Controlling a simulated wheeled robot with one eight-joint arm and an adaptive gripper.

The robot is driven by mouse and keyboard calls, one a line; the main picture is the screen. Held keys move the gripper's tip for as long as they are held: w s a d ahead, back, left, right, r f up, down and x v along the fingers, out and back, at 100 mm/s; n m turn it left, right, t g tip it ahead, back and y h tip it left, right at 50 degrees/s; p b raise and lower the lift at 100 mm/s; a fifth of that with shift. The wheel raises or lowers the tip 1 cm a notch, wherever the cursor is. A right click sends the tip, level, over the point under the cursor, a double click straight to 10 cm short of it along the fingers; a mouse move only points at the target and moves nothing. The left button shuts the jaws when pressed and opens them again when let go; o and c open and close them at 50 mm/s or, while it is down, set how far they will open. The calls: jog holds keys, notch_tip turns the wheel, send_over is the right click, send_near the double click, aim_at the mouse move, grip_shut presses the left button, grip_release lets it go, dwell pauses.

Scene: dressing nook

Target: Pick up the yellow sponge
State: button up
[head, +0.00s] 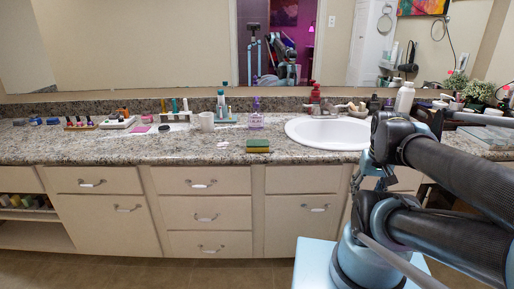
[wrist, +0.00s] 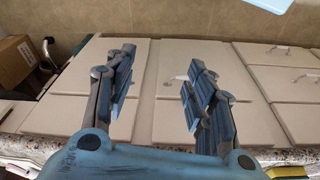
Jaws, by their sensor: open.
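The yellow sponge (head: 257,146), with a green layer, lies on the granite counter (head: 205,152) near its front edge, left of the sink, in the head view. My gripper (wrist: 160,72) shows in the wrist view with its two fingers wide apart and nothing between them. Behind the fingers are pale cabinet fronts (wrist: 90,85), and the picture looks upside down, with the counter edge at the bottom. A small yellowish thing (wrist: 287,171) at the bottom right edge is cut off; I cannot tell if it is the sponge. The gripper is apart from the sponge.
The white sink (head: 328,133) is to the right. Nail polish bottles (head: 78,122) stand at the left. The counter around the sponge is mostly clear.

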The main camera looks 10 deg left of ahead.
jog(key=o, duration=0.4)
jog(key=w+a+r+m, duration=0.1)
jog(key=w+r, duration=0.1)
jog(key=w+a+r+m, duration=0.1)
jog(key=w+a+r, duration=0.1)
jog(key=r, duration=0.1)
jog(key=w+a+r+m+y, duration=0.1)
jog(key=w+r, duration=0.1)
jog(key=shift+w+a+r+m, duration=0.25)
jog(key=shift+w+a+m, duration=0.05)
jog(key=shift+a+m, duration=0.1)
jog(key=shift+c, duration=0.2)
jog(key=w+a+r+m+g+y, duration=0.1)
jog(key=w+a+r+m, duration=0.35)
jog(key=w+a, duration=0.35)
jog(key=w+a+r+m+g+y, duration=0.15)
jog(key=w+a+r+m, duration=0.35)
jog(key=a, duration=0.5)
jog(key=m, duration=0.2)
send_over(260, 142)
jog(key=d, duration=0.2)
jog(key=shift+g+y, duration=0.35)
jog(key=f, duration=0.9)
jog(key=shift+w, duration=0.25)
jog(key=shift+d+x, duration=0.1)
jog(key=shift+x, duration=1.4)
jog(key=shift+d+x, duration=0.15)
jog(key=shift+x, duration=1.4)
jog(key=shift+s, duration=0.2)
jog(key=c, duration=0.8)
